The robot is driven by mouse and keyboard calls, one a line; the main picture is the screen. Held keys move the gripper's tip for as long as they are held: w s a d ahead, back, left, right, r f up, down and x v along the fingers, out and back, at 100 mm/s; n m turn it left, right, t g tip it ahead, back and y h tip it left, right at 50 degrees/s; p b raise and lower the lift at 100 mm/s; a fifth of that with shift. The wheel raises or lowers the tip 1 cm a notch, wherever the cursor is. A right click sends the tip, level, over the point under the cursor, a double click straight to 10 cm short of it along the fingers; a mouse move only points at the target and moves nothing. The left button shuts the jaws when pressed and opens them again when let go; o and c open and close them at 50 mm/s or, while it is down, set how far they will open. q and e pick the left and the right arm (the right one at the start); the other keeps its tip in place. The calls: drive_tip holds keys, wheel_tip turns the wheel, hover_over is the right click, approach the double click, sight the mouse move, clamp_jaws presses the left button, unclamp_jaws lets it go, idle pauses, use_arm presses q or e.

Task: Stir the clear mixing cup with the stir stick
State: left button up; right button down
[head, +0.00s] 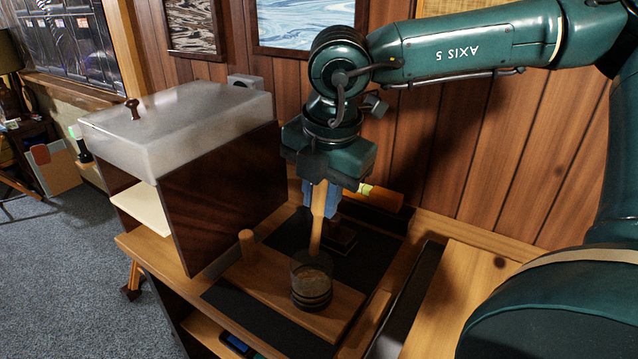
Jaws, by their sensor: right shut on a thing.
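The clear mixing cup (311,284) stands upright on a wooden board, with dark bands around its lower part. My right gripper (325,200) points down above and behind the cup. It is shut on the wooden stir stick (317,232), which hangs nearly upright. The stick's lower end meets the cup's rim in the picture; I cannot tell whether it is inside the cup or just behind it. My left gripper is out of view.
The wooden board (262,282) with an upright peg (247,246) lies on a dark mat (232,303). A dark-sided cabinet with a pale top (185,112) stands close on the left. An orange cylinder (381,198) lies behind the gripper, near the paneled wall.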

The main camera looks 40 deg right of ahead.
sight(318, 242)
drive_tip(key=shift+s+f, duration=0.25)
drive_tip(key=shift+f, duration=0.5)
drive_tip(key=shift+f+b, duration=0.5)
drive_tip(key=shift+b, duration=0.2)
drive_tip(key=shift+w+f+b, duration=0.1)
drive_tip(key=shift+f+b, duration=0.25)
drive_tip(key=shift+b, duration=0.05)
drive_tip(key=shift+w+f+b, duration=0.15)
drive_tip(key=shift+f+b, duration=0.5)
drive_tip(key=shift+b, duration=0.2)
drive_tip(key=b+x, duration=0.3)
drive_tip(key=b, duration=0.1)
drive_tip(key=shift+f, duration=0.15)
drive_tip(key=shift+b+x, duration=0.85)
drive_tip(key=shift+b, duration=0.1)
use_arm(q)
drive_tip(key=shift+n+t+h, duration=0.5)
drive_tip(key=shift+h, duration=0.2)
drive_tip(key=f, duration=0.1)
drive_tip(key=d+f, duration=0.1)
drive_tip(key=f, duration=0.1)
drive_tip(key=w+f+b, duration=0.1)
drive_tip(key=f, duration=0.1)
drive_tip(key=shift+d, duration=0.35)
use_arm(e)
drive_tip(key=shift+w+f, duration=0.1)
drive_tip(key=shift+f, duration=0.3)
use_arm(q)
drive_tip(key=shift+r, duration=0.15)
